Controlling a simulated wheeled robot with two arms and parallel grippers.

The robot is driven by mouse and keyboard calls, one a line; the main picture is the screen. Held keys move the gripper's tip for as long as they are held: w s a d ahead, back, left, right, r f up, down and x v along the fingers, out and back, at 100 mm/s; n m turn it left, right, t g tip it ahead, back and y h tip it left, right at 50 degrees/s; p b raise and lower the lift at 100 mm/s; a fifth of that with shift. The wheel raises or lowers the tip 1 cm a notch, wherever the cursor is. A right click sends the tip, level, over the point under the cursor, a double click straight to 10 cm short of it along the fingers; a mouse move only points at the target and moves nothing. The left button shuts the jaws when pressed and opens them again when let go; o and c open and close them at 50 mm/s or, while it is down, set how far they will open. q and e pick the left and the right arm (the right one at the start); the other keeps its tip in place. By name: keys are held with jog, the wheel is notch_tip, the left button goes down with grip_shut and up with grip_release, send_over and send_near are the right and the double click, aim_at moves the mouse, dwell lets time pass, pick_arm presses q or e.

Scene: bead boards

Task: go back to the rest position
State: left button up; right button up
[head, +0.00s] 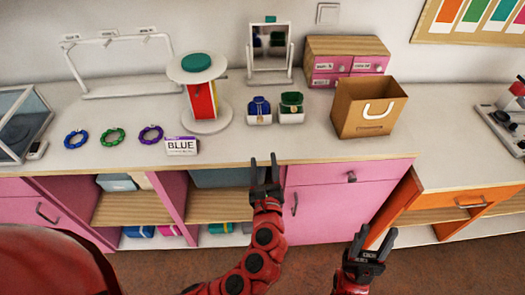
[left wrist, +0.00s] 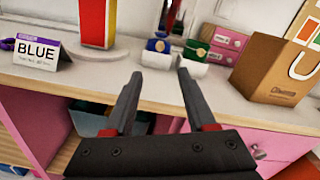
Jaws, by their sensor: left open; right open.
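My left gripper (head: 265,172) is open and empty just in front of the counter's front edge. Its two dark fingers also show in the left wrist view (left wrist: 157,82), apart, with nothing between them. My right gripper (head: 370,245) is open and empty, lower and to the right, in front of the pink cabinet and over the brown floor. Neither gripper appears to touch anything.
The white counter (head: 250,142) holds blue (head: 76,139), green (head: 112,137) and purple (head: 150,134) bead rings, a BLUE card (head: 182,146), a round stand (head: 205,127), two necklace displays (head: 275,108), a mirror (head: 270,47) and a paper bag (head: 358,110). Open shelves lie below.

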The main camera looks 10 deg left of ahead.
pick_arm(q)
jog(key=shift+s+d, duration=0.15)
jog(key=shift+s, duration=0.45)
